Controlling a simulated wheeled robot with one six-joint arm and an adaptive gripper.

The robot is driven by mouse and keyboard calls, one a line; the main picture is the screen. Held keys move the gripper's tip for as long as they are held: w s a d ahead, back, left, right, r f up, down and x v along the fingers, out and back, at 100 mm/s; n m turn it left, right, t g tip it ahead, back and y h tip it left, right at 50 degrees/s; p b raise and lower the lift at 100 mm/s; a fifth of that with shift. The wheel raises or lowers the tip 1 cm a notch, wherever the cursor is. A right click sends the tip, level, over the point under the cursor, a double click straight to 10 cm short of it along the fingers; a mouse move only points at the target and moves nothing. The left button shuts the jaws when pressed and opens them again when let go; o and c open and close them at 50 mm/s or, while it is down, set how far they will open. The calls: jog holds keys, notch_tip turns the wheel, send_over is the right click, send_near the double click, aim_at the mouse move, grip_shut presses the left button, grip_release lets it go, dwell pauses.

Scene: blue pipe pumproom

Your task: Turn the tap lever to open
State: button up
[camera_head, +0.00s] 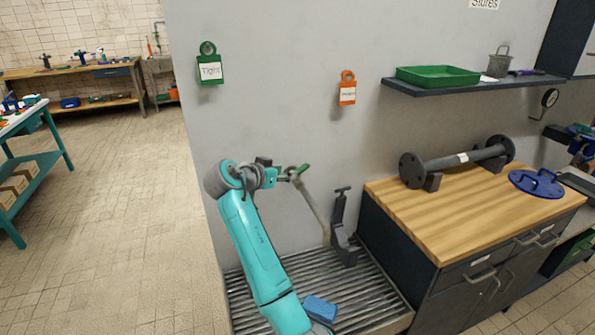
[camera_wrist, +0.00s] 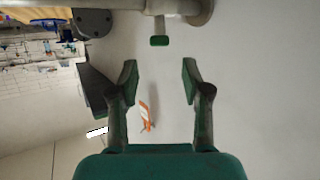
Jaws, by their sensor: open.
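The tap lever (camera_wrist: 160,41) shows in the wrist view as a short stub with a green end, on a grey tap body (camera_wrist: 175,7) by a round wall flange. My gripper (camera_wrist: 159,72) is open and empty, its two green-padded fingers wide apart. The lever's green end lies ahead of the gap between the fingertips, near its middle, and neither finger touches it. In the head view my gripper (camera_head: 290,172) is close to the wall above the grated floor tray. There, lever and fingertips overlap and are hard to tell apart.
A grey pipe (camera_head: 313,208) slants down from beside my gripper towards a dark stand (camera_head: 343,230). A wooden-topped cabinet (camera_head: 450,220) stands to the right. A blue block (camera_head: 320,308) lies on the grated tray (camera_head: 375,300). Green (camera_head: 210,70) and orange (camera_head: 347,93) tags hang above.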

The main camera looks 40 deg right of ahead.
aim_at(298, 170)
jog(key=x, duration=0.8)
jog(key=shift+w+d+f, duration=0.15)
jog(key=shift+d+f, duration=0.05)
jog(key=shift+d, duration=0.1)
grip_shut()
